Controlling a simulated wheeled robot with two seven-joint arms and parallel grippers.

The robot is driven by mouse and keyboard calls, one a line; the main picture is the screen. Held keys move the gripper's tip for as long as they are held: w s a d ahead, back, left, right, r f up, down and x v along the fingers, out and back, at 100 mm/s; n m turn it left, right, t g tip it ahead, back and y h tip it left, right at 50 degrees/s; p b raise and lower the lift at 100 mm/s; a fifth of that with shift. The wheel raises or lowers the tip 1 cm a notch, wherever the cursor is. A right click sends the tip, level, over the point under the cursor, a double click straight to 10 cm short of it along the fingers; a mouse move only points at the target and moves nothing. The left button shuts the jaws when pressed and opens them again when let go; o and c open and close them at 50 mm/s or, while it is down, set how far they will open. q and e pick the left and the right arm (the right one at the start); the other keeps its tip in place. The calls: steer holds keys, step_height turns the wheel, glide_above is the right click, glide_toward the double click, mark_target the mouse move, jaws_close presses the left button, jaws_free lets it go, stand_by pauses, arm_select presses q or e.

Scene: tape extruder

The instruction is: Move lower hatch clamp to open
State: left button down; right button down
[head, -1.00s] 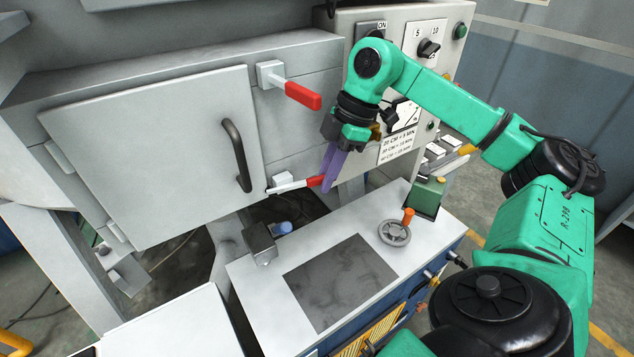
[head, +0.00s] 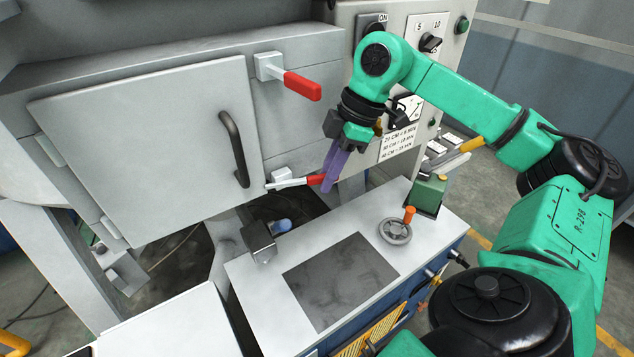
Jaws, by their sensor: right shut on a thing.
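The lower hatch clamp (head: 297,183) sits at the lower right of the hatch door (head: 140,150). The hatch door looks closed, with a dark curved handle (head: 236,150). My left gripper is not in view.
A control panel (head: 425,85) with knobs stands right behind my right arm. Below is a table (head: 255,290) with a dark plate, a handwheel (head: 396,230) with an orange knob, and a green box (head: 428,194) close to the right of the gripper.

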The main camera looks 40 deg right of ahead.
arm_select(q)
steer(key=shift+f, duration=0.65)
arm_select(e)
steer(key=shift+s+a+m+t, duration=0.3)
steer(key=shift+s+a+m, duration=0.25)
steer(key=shift+m, duration=0.45)
arm_select(q)
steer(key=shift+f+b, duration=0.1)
steer(key=shift+b, duration=0.25)
arm_select(e)
steer(key=shift+s+d, duration=0.1)
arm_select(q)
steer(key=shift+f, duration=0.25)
arm_select(e)
steer(key=a+m, duration=0.1)
steer(key=s+a+m+h, duration=0.1)
steer(key=m, duration=0.1)
steer(key=shift+s+m+t, duration=0.3)
steer(key=shift+t, duration=0.1)
steer(key=shift+d, duration=0.1)
